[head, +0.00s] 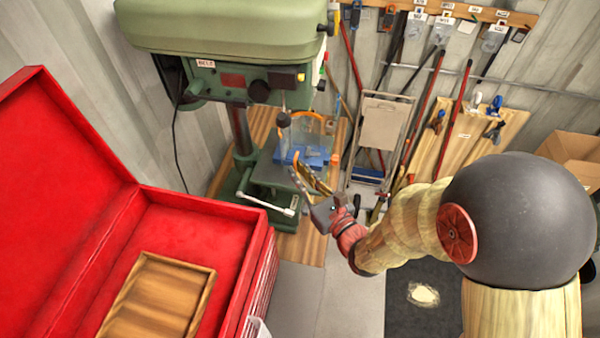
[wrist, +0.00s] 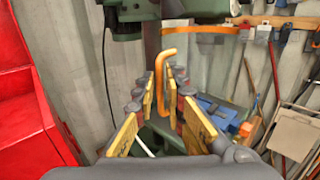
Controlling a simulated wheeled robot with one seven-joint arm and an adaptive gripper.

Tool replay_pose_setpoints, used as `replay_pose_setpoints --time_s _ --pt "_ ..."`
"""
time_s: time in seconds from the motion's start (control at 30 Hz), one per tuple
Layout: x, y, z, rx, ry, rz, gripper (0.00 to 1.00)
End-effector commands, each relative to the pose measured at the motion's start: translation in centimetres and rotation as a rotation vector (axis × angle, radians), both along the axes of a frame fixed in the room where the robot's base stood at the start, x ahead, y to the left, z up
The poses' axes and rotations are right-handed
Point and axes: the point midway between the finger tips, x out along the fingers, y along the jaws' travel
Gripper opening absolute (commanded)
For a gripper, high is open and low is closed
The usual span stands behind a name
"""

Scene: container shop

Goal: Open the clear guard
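The clear guard (head: 308,138) stands around the spindle of the green drill press, with an orange curved top edge and a blue base (head: 312,158). It is hard to make out in the wrist view, where an orange band (wrist: 215,30) and a blue part (wrist: 218,112) show. An orange bent handle (wrist: 170,90) stands upright in the wrist view; its tip (head: 296,160) shows in the head view. My gripper (head: 312,180) is open, its yellow-padded fingers (wrist: 164,80) on either side of the handle. I cannot tell whether they touch it.
The drill press head (head: 225,70) hangs above, and a white-gripped lever (head: 266,204) sticks out below the guard. An open red tool chest (head: 205,250) with a wooden tray (head: 158,300) stands at left. A folded step stool (head: 382,125) and hung tools are behind at right.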

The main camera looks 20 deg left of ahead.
Motion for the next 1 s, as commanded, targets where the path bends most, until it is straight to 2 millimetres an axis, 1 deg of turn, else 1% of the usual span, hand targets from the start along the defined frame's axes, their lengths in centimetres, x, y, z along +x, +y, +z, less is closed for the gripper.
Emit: replay_pose_setpoints --time_s 0.03,0.2,0.47,0.57,0.67,0.77,1.0 --pt "0.0 0.0 0.0 0.0 0.0 0.0 0.17" --pt "0.0 0.0 0.0 0.0 0.001 0.0 0.26" --pt "0.0 0.0 0.0 0.0 0.001 -0.001 0.26" --pt "-0.2 -0.4 -0.1 0.0 0.001 -0.001 0.26" --pt "-0.9 -1.3 0.0 0.0 0.001 -0.002 0.26" --pt "-2.1 -2.7 -0.1 0.0 0.003 -0.003 0.26" --pt "-5.2 -6.6 -0.1 -0.001 0.002 -0.005 0.26"
